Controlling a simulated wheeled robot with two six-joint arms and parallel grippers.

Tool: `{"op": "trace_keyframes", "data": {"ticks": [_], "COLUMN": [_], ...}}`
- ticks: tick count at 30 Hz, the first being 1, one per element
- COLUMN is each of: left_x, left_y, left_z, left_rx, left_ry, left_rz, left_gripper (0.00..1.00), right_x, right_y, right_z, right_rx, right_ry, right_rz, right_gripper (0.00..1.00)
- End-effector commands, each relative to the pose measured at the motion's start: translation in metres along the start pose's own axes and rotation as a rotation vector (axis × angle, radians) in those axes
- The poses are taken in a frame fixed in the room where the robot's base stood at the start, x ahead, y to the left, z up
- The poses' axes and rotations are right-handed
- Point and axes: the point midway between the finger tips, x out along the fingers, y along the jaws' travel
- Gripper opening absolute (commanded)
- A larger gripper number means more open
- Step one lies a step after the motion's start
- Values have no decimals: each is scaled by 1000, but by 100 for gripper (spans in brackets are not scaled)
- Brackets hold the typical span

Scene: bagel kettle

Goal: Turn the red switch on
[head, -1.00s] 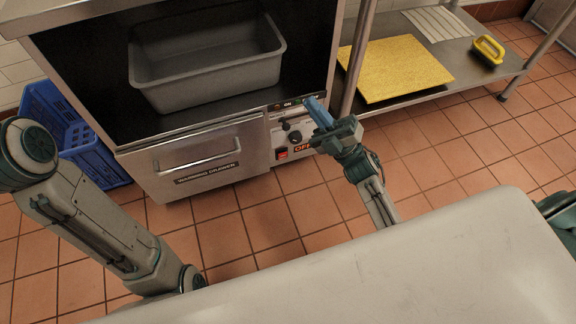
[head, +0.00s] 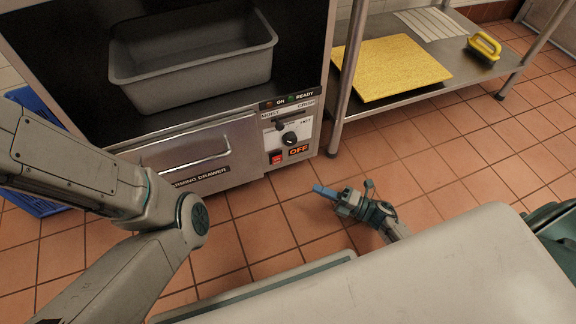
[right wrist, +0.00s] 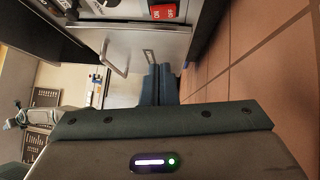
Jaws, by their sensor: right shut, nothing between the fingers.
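The red switch (head: 276,157) is on the control panel of the warming drawer unit (head: 200,150), low and left of the dial. An OFF sign (head: 298,149) shows in orange beside it. In the right wrist view the red switch (right wrist: 163,11) is at the top edge, with ON and OFF marked on it. My right gripper (head: 318,189) is shut and empty, with blue fingers, below and to the right of the switch and apart from it. Its shut fingers (right wrist: 160,82) point toward the drawer front in the wrist view. My left gripper is out of view.
A black dial (head: 290,139) and a slider (head: 280,125) are just above the switch. The drawer handle (head: 190,155) sticks out at the left. A steel shelf (head: 470,62) with a yellow board (head: 392,68) stands to the right. Tiled floor is clear in front.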

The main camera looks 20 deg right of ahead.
Motion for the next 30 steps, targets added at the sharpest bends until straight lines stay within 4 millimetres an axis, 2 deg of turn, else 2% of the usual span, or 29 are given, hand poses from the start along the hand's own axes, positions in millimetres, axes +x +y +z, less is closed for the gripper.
{"op": "trace_keyframes", "data": {"ticks": [4, 7, 19, 24, 30], "left_x": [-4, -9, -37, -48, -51], "left_y": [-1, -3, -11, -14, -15], "left_z": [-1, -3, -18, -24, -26], "left_rx": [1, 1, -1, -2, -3], "left_ry": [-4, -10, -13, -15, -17], "left_rz": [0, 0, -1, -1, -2], "left_gripper": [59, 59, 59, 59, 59], "right_x": [9, 23, 106, 121, 128], "right_y": [-1, -2, -3, -2, 0], "right_z": [0, 0, 2, 20, 28], "right_rx": [0, -1, -2, -1, 1], "right_ry": [0, -1, -1, -2, -1], "right_rz": [3, 5, 6, 3, 2], "right_gripper": [0, 0, 0, 0, 0]}}
